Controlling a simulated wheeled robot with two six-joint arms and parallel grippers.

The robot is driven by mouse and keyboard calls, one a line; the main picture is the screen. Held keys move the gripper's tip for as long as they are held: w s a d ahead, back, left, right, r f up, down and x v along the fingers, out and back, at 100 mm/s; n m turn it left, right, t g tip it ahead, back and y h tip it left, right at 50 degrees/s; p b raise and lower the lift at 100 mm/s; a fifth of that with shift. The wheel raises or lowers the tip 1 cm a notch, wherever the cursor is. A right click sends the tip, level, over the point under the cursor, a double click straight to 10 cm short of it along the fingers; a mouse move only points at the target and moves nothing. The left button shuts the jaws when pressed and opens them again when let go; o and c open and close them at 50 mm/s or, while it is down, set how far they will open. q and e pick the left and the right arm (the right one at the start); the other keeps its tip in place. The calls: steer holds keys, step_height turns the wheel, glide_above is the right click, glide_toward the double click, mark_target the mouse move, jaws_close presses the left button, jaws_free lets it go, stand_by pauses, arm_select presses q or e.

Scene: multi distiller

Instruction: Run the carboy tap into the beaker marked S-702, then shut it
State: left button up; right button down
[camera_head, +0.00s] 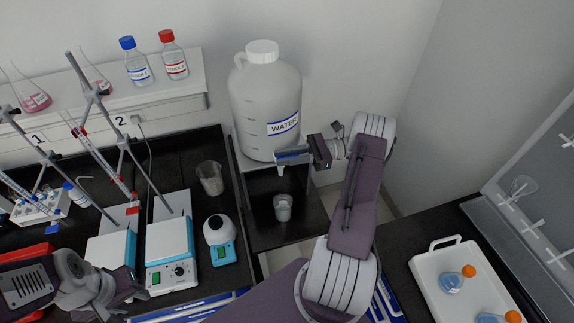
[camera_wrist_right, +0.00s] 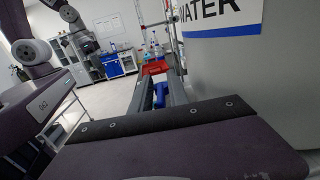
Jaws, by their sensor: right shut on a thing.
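The white carboy (camera_head: 262,95) marked WATER stands on a raised black stand at the back. My right gripper (camera_head: 290,155) is at the tap low on its front and is shut on it; the gripper hides most of the tap. In the right wrist view a blue part, apparently the tap handle (camera_wrist_right: 161,92), shows between the fingers. A small beaker (camera_head: 283,208) stands below the tap; I cannot read its marking or tell its fill. Another glass beaker (camera_head: 210,178) stands to the left, also unreadable. My left gripper (camera_head: 132,288) is at the lower left, away from the carboy.
Burettes on stands and hotplates (camera_head: 170,240) fill the left bench, with a small white-and-blue device (camera_head: 220,240) near the beakers. A shelf (camera_head: 150,95) holds flasks and bottles. A white tray (camera_head: 440,285) with stoppered blue flasks is at the lower right.

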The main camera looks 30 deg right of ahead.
steer(key=shift+a+f+n+g+y+b, duration=0.1)
steer(key=shift+f+n+g+y+b, duration=0.15)
steer(key=shift+n+g+b, duration=0.45)
steer(key=shift+r, duration=0.1)
